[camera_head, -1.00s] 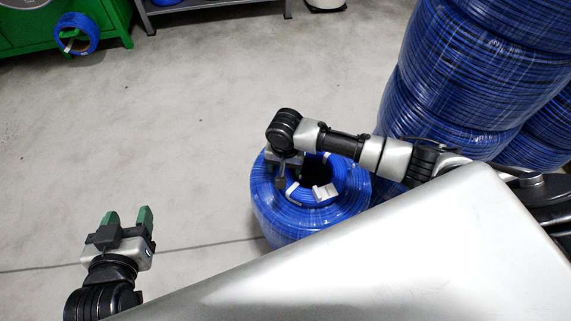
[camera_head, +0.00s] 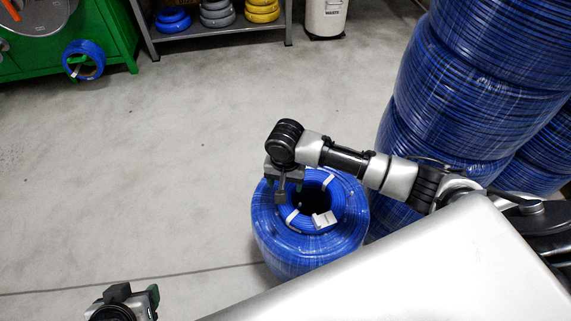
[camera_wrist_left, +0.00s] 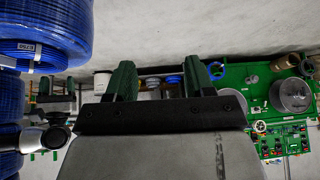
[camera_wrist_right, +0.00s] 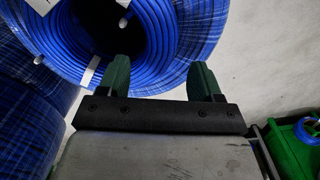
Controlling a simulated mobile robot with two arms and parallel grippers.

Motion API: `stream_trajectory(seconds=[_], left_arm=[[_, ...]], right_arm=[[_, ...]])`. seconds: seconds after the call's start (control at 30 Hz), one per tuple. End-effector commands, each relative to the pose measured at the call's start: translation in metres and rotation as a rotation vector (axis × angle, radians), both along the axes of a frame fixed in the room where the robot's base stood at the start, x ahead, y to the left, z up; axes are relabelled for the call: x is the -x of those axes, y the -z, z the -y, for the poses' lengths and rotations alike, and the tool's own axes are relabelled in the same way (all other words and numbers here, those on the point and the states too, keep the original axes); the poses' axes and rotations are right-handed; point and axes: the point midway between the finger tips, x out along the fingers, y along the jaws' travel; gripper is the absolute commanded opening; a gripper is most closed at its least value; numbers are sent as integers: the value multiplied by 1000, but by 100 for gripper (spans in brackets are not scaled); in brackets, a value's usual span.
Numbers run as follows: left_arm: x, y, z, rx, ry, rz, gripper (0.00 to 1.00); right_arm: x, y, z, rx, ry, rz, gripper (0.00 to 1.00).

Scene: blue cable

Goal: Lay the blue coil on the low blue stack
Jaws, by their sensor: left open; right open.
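The blue coil (camera_head: 334,187), with white ties and a white label, lies flat on top of the low blue stack (camera_head: 305,255), around its dark centre hole. My right gripper (camera_head: 282,196) is open over the left part of the coil. In the right wrist view its fingers (camera_wrist_right: 160,80) are apart with nothing held, and blue windings (camera_wrist_right: 165,45) show beyond them. Whether the fingers touch the coil I cannot tell. My left gripper (camera_head: 136,293) is open and empty at the bottom edge of the head view; its fingers (camera_wrist_left: 160,80) also show apart in the left wrist view.
Tall blue stacks (camera_head: 465,95) stand close on the right, behind my right arm. A green cabinet (camera_head: 110,35) with another blue coil (camera_head: 84,60) hanging on it and a shelf (camera_head: 215,27) of coils stand at the back. The floor on the left is clear.

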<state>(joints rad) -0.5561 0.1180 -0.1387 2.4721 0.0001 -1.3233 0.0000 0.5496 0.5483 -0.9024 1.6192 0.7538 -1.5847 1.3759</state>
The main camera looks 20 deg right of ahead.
Motion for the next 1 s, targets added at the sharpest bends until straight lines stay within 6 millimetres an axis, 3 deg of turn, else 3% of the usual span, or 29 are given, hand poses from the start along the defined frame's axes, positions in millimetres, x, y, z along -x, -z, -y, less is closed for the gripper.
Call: stream_trajectory(seconds=[0.23,0.4,0.67,0.77,1.0], left_arm=[[39,6,-13,-49,-20,-238,53],[42,-1,-14,-53,-22,-260,53],[44,-1,-14,-55,-22,-268,53],[44,-1,-14,-56,-22,-268,53],[44,-1,-14,-55,-22,-267,53]], right_arm=[[0,-29,0,-2,1,1,65],[-1,-51,0,-2,1,1,65],[2,-54,-3,-7,-13,1,65],[16,-49,-16,-39,-87,14,65],[84,-43,-59,-176,-431,157,65]])
